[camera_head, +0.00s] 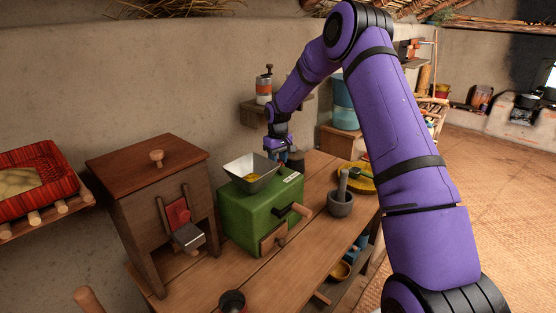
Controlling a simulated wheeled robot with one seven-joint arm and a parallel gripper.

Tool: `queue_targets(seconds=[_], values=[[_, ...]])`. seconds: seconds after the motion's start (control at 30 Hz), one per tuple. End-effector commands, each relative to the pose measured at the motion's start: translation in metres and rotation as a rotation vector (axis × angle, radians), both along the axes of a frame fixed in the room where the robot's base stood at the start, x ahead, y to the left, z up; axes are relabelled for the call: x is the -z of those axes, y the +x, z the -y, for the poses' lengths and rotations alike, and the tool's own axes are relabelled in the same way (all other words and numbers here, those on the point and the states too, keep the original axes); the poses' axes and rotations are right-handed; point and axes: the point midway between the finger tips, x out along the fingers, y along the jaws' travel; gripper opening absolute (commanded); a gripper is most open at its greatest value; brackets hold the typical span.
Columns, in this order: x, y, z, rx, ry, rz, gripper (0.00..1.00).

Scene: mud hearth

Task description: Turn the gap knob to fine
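A green box-shaped mill (249,220) stands on the wooden table, with a grey metal hopper (262,181) on top that holds some yellow stuff. A small white label (291,177) is on its top at the right. A dark crank with a wooden grip (299,209) sticks out of its front, above a small wooden drawer (273,239) with a round pull. I cannot make out which part is the gap knob. My gripper (279,153) is pointed down just behind the hopper. Its fingertips are largely hidden, so I cannot tell whether they are open or touching anything.
A wooden cabinet-like box (160,210) stands left of the mill. A stone mortar with pestle (341,204) and a yellow woven tray (356,178) are to the right. A dark cup (232,302) is at the near edge. Bare tabletop (308,245) lies right of the mill.

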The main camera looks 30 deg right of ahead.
Motion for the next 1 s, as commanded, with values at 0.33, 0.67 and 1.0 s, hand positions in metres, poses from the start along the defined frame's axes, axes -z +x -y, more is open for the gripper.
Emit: queue_targets(seconds=[0.33, 0.67, 1.0], values=[[-0.0008, 0.0008, 0.0001, 0.059, 0.0, 0.003, 0.13], [-0.0007, 0.0008, 0.0001, 0.06, 0.0, 0.003, 0.13], [-0.0002, 0.0003, 0.0, 0.059, 0.0, 0.001, 0.63]])
